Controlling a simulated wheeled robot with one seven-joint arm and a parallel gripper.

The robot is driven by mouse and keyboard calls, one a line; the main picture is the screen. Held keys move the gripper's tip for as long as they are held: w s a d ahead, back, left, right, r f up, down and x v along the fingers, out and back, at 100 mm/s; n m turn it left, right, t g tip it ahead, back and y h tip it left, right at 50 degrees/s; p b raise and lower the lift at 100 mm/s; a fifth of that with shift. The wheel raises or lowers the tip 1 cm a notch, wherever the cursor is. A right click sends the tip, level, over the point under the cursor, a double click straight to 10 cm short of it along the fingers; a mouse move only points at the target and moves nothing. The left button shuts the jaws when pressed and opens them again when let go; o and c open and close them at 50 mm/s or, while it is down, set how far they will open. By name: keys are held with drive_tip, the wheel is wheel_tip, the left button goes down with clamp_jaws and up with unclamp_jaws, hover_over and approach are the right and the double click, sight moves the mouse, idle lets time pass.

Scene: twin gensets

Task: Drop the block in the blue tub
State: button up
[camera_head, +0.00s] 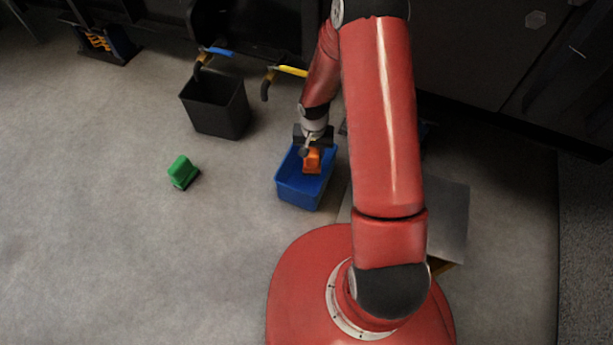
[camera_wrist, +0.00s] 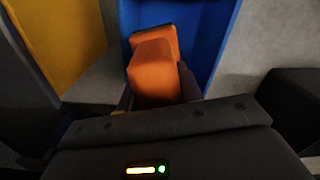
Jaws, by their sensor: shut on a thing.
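The blue tub (camera_head: 298,192) stands on the floor, left of my red arm in the head view. The orange block (camera_head: 312,160) shows over the tub's opening in that view. My gripper (camera_head: 309,150) is shut on the block. In the wrist view the orange block (camera_wrist: 153,75) sits between the fingers (camera_wrist: 157,95), with the blue tub (camera_wrist: 205,40) behind it. I cannot tell how high the block is above the tub's floor. The fingertips are partly hidden by the block.
A black bin (camera_head: 216,108) stands to the tub's upper left. A green block-like object (camera_head: 183,172) lies on the floor at left. Blue (camera_head: 217,52) and yellow (camera_head: 291,71) handles stick out behind. A grey plate (camera_head: 453,215) lies right of my arm. The floor at left is mostly clear.

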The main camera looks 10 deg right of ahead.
drive_tip(key=shift+f+b, duration=0.8)
drive_tip(key=shift+f, duration=0.8)
drive_tip(key=o, duration=1.1)
drive_tip(key=shift+r, duration=0.1)
wheel_tip(320, 180, up, 8)
drive_tip(key=shift+f+p, duration=0.15)
drive_tip(key=shift+p, duration=0.8)
